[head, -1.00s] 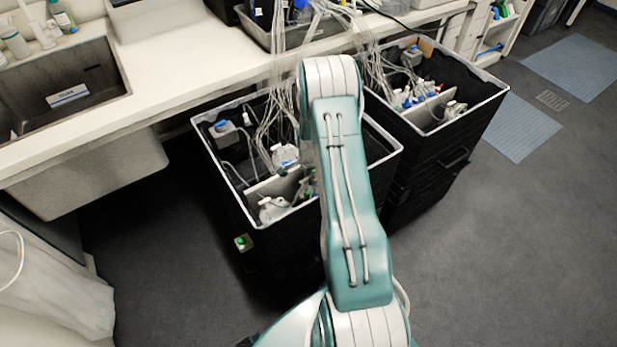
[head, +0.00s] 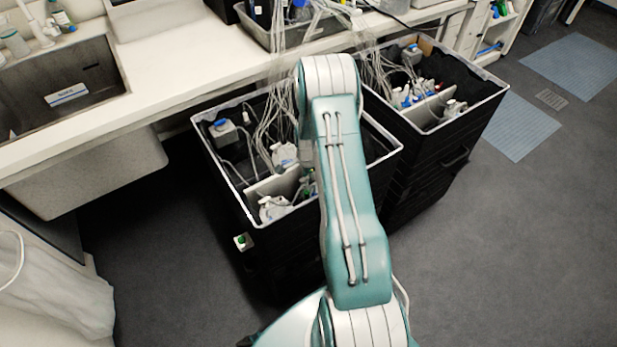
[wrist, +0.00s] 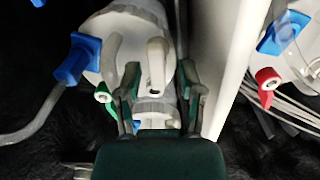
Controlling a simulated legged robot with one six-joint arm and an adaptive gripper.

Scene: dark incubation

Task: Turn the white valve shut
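My gripper (wrist: 160,92) shows in the wrist view, its two dark fingers apart on either side of a pale fitting. A white lever-like piece (wrist: 157,62), which looks like the white valve, stands between the fingertips with gaps to both sides. A ribbed whitish collar (wrist: 156,110) sits lower between the fingers; I cannot tell whether they touch it. Both belong to a white bottle-like vessel (wrist: 128,20). In the head view my arm hides the gripper and valve over the near black bin (head: 300,255).
Close by in the wrist view are a blue clamp (wrist: 78,60), a green-tipped port (wrist: 102,93), a pale divider wall (wrist: 229,65) and a red valve (wrist: 267,84). A second black bin (head: 440,160) stands right. Tubes hang from the bench (head: 170,105).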

